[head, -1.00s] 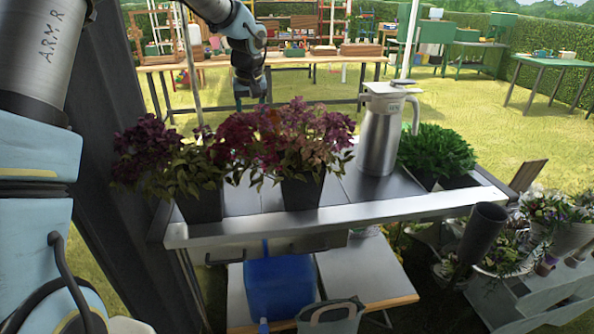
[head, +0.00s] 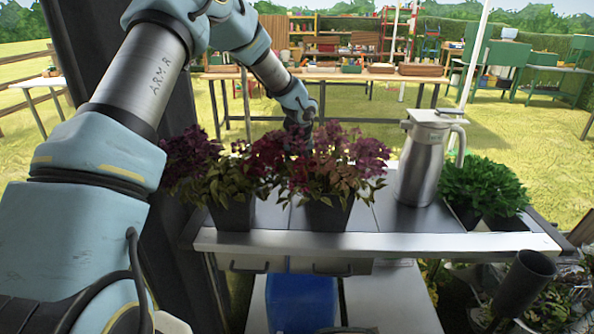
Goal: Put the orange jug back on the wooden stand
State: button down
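I see no orange jug in the head view. The only clear jug is a silver one (head: 421,165) with a white lid and handle, upright on the metal bench. I cannot pick out a wooden stand with certainty. My arm reaches forward over the left side of the metal bench, and its end drops behind the purple-flowered plants. My gripper is hidden there, so its fingers and anything in them do not show.
The metal bench (head: 400,241) holds two purple-flowered pots (head: 232,213) (head: 326,213) and a green plant (head: 482,188). A dark post (head: 75,60) stands left. A blue container (head: 300,302) sits below. A long wooden table (head: 340,76) stands farther back, with open grass between.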

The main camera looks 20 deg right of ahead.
jog(key=shift+f, duration=0.15)
jog(key=shift+c, duration=1)
grip_release()
